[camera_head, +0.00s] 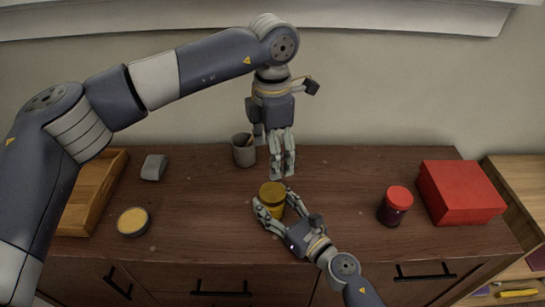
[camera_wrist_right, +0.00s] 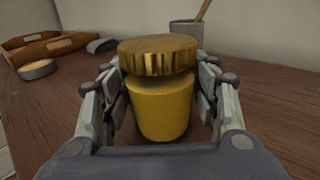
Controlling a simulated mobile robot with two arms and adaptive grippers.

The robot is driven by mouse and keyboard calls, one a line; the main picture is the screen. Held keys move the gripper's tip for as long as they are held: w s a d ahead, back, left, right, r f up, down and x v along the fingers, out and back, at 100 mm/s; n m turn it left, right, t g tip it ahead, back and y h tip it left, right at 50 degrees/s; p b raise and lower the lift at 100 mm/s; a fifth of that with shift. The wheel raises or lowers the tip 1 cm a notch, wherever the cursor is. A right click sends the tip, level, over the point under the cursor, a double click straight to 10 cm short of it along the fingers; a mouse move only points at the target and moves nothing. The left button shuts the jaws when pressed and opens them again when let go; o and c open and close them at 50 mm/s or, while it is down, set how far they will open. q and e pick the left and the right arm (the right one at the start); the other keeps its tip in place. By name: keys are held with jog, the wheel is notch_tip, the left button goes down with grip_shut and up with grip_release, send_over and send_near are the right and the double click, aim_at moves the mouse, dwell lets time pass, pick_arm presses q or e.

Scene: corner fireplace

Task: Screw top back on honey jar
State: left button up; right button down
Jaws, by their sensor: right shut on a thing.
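The honey jar (camera_wrist_right: 160,108) is a yellow jar standing upright on the brown cabinet top. A gold ridged lid (camera_wrist_right: 157,60) rests on its mouth, looking slightly uneven; I cannot tell whether the threads are engaged. The lid (camera_head: 272,188) shows from above in the head view. My right gripper (camera_head: 271,212) is shut on the jar's body, a finger on each side, below the lid. My left gripper (camera_head: 283,174) points down just behind the jar, apart from the lid. Its fingers look close together, but the gap between them is unclear.
A red-lidded jar (camera_head: 395,204) and a red box (camera_head: 460,191) stand right. A grey cup (camera_head: 243,151) stands behind, left of my left gripper. A round yellow-topped tin (camera_head: 133,221), a small grey object (camera_head: 153,167) and a wooden tray (camera_head: 84,205) are left. The wall is behind.

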jog(key=c, duration=0.5)
grip_release()
jog(key=shift+d, duration=0.1)
jog(key=v, duration=1.2)
jog(key=shift+s, duration=0.1)
